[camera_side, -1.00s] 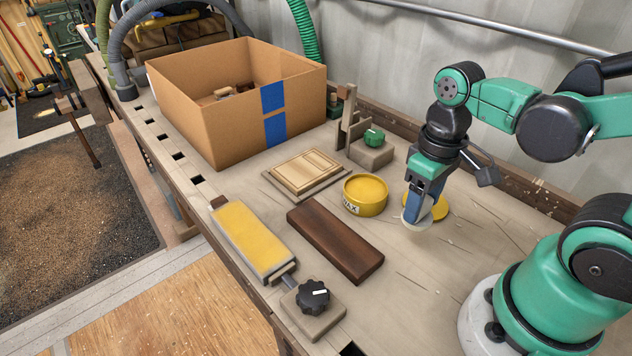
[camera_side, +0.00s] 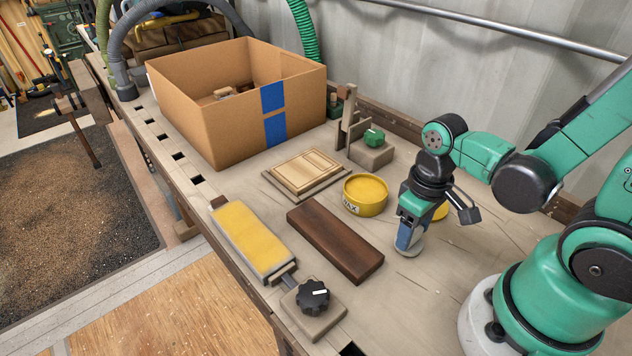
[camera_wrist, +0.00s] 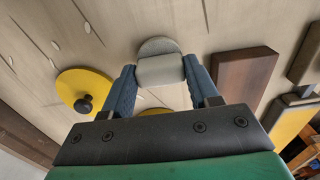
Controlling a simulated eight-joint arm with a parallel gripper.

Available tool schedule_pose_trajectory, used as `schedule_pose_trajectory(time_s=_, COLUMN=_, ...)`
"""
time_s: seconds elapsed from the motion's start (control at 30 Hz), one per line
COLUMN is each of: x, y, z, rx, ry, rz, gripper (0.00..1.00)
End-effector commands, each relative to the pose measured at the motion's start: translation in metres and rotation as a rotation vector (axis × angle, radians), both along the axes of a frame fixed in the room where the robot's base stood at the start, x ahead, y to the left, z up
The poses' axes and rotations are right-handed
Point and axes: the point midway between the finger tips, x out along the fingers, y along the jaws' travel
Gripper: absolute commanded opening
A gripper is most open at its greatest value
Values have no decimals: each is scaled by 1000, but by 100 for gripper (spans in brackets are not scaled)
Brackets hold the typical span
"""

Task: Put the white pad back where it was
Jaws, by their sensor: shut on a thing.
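The white pad (camera_side: 411,248) is a small pale round piece at the bench top, just right of the dark wood board (camera_side: 335,238). My gripper (camera_side: 408,235) is above it, pointing down. In the wrist view my gripper (camera_wrist: 160,78) has its two blue fingers on either side of the white pad (camera_wrist: 159,62), shut on it. The pad looks low, at or very near the bench; I cannot tell whether it touches. The open yellow wax tin (camera_side: 365,195) is behind and left of my gripper. Its yellow lid (camera_wrist: 84,90) with a black knob lies flat on the bench.
A yellow sanding block (camera_side: 250,238) in a clamp with a black knob (camera_side: 312,296) lies at the front left. A pale wood panel (camera_side: 304,172), a green-knobbed fixture (camera_side: 372,146) and a cardboard box (camera_side: 215,124) stand further back. The bench front right of the board is clear.

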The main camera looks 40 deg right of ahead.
Motion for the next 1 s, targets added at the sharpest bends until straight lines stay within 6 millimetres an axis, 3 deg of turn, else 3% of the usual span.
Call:
schedule_pose_trajectory(time_s=0.13, x=0, y=0, z=0, rx=0, ry=0, rz=0, gripper=0)
schedule_pose_trajectory(time_s=0.17, x=0, y=0, z=0, rx=0, ry=0, rz=0, gripper=59)
schedule_pose_trajectory(time_s=0.27, x=0, y=0, z=0, rx=0, ry=0, rz=0, gripper=85)
schedule_pose_trajectory(time_s=0.67, x=0, y=0, z=2, rx=0, ry=0, rz=0, gripper=85)
schedule_pose_trajectory(time_s=1.0, x=0, y=0, z=27, rx=-1, ry=0, rz=0, gripper=85)
